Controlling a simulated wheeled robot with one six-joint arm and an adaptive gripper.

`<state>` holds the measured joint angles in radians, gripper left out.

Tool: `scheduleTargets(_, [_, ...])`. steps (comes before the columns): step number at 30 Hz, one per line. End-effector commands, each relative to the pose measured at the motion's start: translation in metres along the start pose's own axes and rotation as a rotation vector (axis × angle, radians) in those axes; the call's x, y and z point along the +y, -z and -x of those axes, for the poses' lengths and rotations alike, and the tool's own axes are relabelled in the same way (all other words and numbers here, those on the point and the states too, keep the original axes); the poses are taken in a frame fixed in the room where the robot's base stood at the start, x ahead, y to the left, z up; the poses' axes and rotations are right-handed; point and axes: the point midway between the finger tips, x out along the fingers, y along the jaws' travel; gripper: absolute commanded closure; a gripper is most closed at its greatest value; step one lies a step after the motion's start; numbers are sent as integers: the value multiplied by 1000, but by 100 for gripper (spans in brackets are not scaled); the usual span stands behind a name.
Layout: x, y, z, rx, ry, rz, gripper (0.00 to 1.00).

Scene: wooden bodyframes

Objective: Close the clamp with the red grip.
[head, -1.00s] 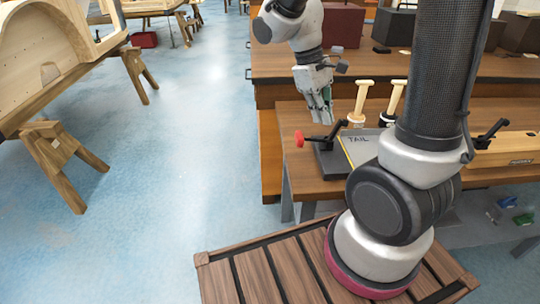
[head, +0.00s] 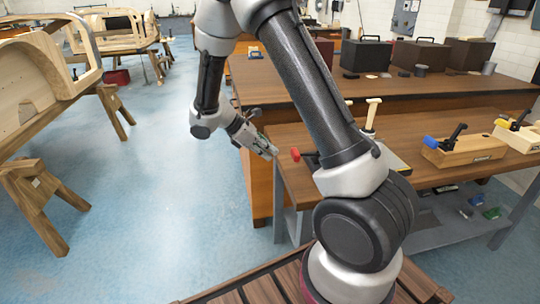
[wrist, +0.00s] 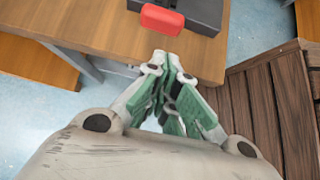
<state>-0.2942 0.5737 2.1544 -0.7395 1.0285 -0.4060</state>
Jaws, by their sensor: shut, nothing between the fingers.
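The red grip (head: 296,154) of the clamp sticks out at the near left corner of the workbench, with a little of the dark clamp (head: 312,159) beside it. My arm hides most of the clamp in the head view. In the wrist view the red grip (wrist: 161,19) is at the top, in front of a dark base (wrist: 203,12). My gripper (head: 273,153) is shut and empty, just left of the grip in the head view. In the wrist view its green fingers (wrist: 172,60) point toward the grip, with a small gap between.
The workbench edge (wrist: 120,55) runs close by my fingers. A pale-handled tool (head: 372,115) stands behind my arm. Blue floor (head: 170,200) is open at the left.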

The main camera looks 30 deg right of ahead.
Motion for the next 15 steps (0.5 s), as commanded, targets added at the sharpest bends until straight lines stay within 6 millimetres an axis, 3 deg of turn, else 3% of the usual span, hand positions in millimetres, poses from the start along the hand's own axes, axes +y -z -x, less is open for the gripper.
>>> scheduleTargets(9, [-2,-1,-58,-1,5,0,100])
scheduleTargets(15, [-1,0,-76,-1,2,-1,100])
